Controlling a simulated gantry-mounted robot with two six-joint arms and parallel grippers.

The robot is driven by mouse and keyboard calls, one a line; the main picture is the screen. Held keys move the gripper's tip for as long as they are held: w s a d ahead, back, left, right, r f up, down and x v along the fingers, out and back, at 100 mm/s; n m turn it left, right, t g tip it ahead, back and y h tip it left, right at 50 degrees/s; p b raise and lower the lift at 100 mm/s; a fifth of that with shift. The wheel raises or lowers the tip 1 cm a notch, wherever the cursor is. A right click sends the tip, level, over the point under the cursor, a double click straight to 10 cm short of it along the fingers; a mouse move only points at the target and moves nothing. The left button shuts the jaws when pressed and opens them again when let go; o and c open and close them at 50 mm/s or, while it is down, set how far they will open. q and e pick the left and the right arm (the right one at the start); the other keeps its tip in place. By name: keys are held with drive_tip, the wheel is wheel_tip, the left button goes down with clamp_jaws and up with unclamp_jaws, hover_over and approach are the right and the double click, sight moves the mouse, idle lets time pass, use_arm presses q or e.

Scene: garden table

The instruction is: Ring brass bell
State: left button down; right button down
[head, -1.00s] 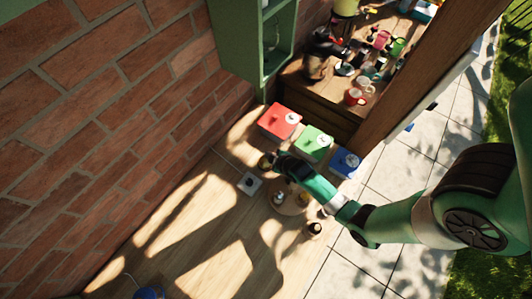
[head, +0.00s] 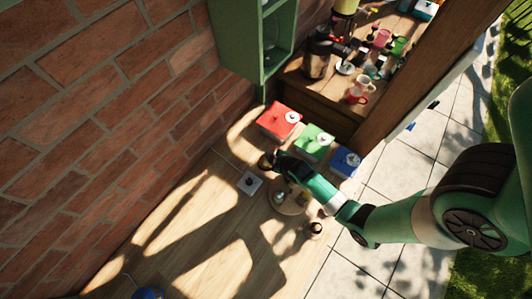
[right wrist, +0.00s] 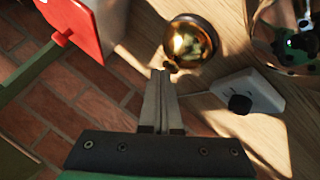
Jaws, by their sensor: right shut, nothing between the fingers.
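The brass bell (right wrist: 190,40) is a shiny gold dome on the wooden table in the right wrist view. In the head view the bell (head: 266,161) is small and sits just left of my right gripper (head: 277,158). In the right wrist view my right gripper (right wrist: 163,72) is shut and empty, its fingertips right at the near edge of the bell, by a small dark knob. I cannot tell whether they touch. My left gripper is not in view.
Red (head: 279,121), green (head: 313,143) and blue (head: 345,162) boxes stand in a row behind. A white block with a black knob (head: 249,184) and a round wooden board (head: 288,203) are close by. A brick wall (head: 100,110) runs along the left.

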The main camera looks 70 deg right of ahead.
drive_tip(key=shift+r+p, duration=0.45)
drive_tip(key=shift+r, duration=0.1)
wheel_tip(320, 180, up, 6)
drive_tip(key=p, duration=0.5)
drive_tip(key=shift+p, duration=0.4)
